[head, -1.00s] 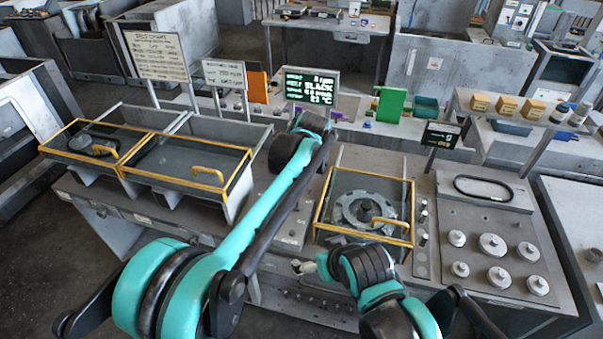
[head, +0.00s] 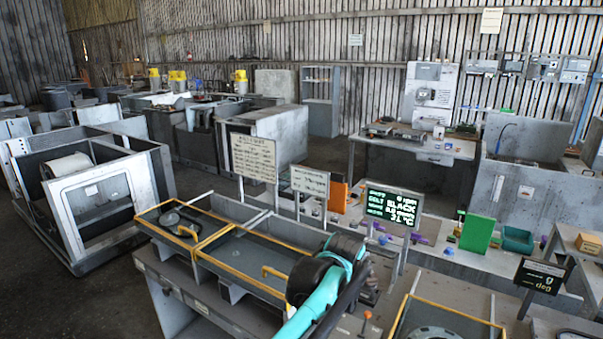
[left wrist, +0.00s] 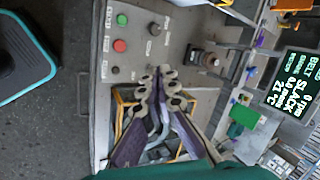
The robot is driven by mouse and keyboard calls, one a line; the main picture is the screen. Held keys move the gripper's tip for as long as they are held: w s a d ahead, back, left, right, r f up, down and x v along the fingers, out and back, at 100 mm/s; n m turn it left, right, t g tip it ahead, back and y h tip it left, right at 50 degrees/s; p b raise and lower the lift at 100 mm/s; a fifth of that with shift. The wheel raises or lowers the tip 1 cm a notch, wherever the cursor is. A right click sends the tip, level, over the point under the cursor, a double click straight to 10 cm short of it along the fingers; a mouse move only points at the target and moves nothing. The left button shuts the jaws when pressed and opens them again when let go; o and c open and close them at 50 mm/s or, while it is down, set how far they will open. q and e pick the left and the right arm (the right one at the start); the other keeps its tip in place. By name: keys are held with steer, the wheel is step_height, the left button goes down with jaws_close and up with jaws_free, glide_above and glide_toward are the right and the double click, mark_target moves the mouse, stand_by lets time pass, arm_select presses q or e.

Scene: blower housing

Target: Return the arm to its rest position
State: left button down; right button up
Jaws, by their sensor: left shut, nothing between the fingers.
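My left arm comes up from the bottom edge in the head view, and its dark and teal wrist (head: 330,268) is over the bench, right of the yellow-framed covers. Its fingers are hidden there. In the left wrist view, my left gripper (left wrist: 157,78) has its fingertips together, with nothing between them. Behind the fingers is a grey control panel (left wrist: 178,42) with a green and a red button. A yellow-framed cover (left wrist: 122,108) lies partly behind the fingers. My right arm and gripper are in neither current view.
Yellow-framed covers (head: 235,262) lie left of the arm and another frame (head: 450,310) lies right. Sign boards (head: 254,157) and a status display (head: 394,206) stand behind. In the wrist view the display (left wrist: 298,82) reads belt slack. A green block (head: 478,233) is at the right.

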arm_select(q)
steer(key=s+a+f+n+b, duration=0.15)
steer(key=s+a+n, duration=0.35)
steer(key=a, duration=0.6)
steer(key=s+a+f+n+b, duration=0.3)
steer(key=s+a+f+n, duration=0.4)
steer(key=s+a, duration=0.2)
steer(key=s+a+f+n+t+b, duration=0.1)
steer(key=s+a+f+n+b, duration=0.2)
steer(key=s+a+f+n, duration=0.4)
steer(key=s+a, duration=0.1)
steer(key=s, duration=0.3)
steer(key=shift+s+a+f+t+y+b, duration=0.2)
steer(key=shift+a+f+t+y+b, duration=0.1)
steer(key=shift+a+y+b, duration=0.1)
